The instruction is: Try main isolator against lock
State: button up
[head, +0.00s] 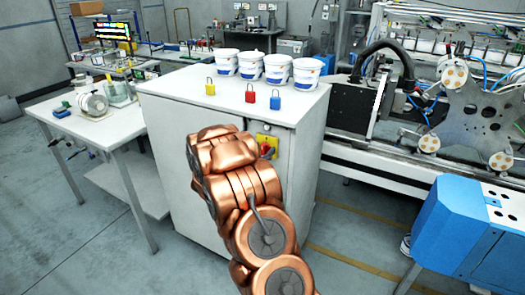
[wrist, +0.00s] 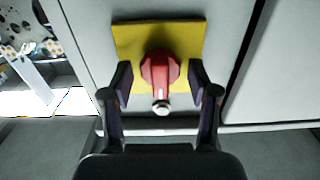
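The main isolator is a red rotary knob on a yellow plate on the cabinet front. In the wrist view the knob (wrist: 160,70) sits in the middle of the plate (wrist: 190,32), with a small pale round part (wrist: 161,108) at its near end; I cannot tell if this is a lock. My gripper (wrist: 161,82) is open, one dark finger on each side of the knob, with a visible gap to each. In the head view the isolator (head: 268,147) is partly behind my copper arm, and my gripper is hidden.
Yellow (head: 210,88), red (head: 250,94) and blue (head: 275,102) padlocks stand on the white cabinet top (head: 180,90), before several white tubs (head: 306,74). Machinery with a blue housing (head: 455,225) is at right. A white side table (head: 110,125) is at left. Floor shows between.

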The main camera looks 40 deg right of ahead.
jog(key=c, duration=0.9)
jog(key=shift+f+b, duration=0.1)
jog(key=shift+b, duration=0.6)
jog(key=shift+f+m+b, duration=0.15)
jog(key=shift+m+b, duration=0.45)
jog(key=shift+b, duration=0.3)
jog(key=shift+r+m+b, duration=0.25)
jog(key=shift+m+b, duration=0.15)
jog(key=shift+b, duration=0.25)
jog(key=o, duration=1.1)
jog(key=shift+o, duration=0.2)
